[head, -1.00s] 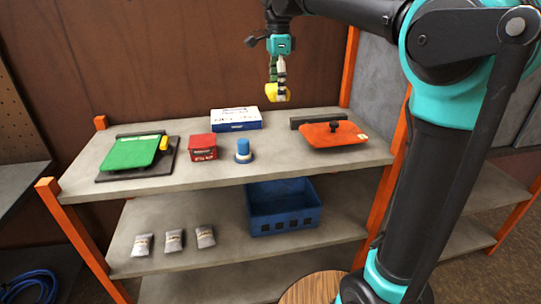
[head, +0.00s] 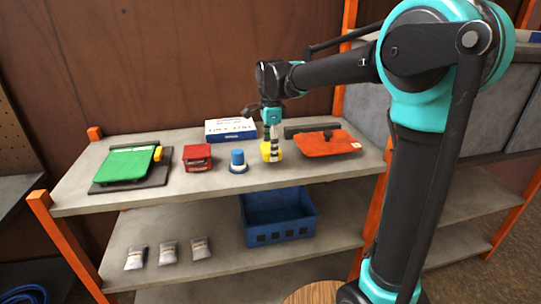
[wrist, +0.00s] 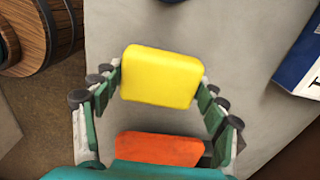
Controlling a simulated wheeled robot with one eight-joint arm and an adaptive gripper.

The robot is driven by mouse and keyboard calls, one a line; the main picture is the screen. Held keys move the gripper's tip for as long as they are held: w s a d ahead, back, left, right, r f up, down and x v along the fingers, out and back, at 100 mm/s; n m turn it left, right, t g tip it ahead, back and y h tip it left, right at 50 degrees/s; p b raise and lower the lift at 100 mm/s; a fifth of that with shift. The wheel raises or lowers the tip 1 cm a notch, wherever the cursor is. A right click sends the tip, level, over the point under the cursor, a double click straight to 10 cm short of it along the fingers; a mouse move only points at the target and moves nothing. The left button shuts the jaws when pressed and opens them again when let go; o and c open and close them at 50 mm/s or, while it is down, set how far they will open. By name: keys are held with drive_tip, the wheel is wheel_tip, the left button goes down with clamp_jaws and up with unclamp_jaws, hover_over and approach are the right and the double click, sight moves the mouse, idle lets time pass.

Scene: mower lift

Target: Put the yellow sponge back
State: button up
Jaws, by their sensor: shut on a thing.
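The yellow sponge (wrist: 160,76) is a rounded block held between the two fingers of my gripper (wrist: 160,82) in the wrist view. In the head view my gripper (head: 270,152) points down with the sponge (head: 265,149) partly hidden behind its fingers. It is low over the upper shelf (head: 225,186), between the blue-capped round object (head: 237,158) and the orange board (head: 325,144). I cannot tell whether the sponge touches the shelf.
A green board (head: 128,164) on a dark base and a red box (head: 197,157) stand left. A white-and-blue box (head: 230,129) stands behind. The lower shelf holds a blue crate (head: 277,232) and several grey packets (head: 168,251). Bare shelf lies in front of my gripper.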

sight(270, 147)
drive_tip(key=shift+f, duration=1.35)
drive_tip(key=o, duration=1.2)
drive_tip(key=shift+f, duration=0.1)
wheel_tip(270, 147, up, 12)
drive_tip(key=shift+r, duration=0.15)
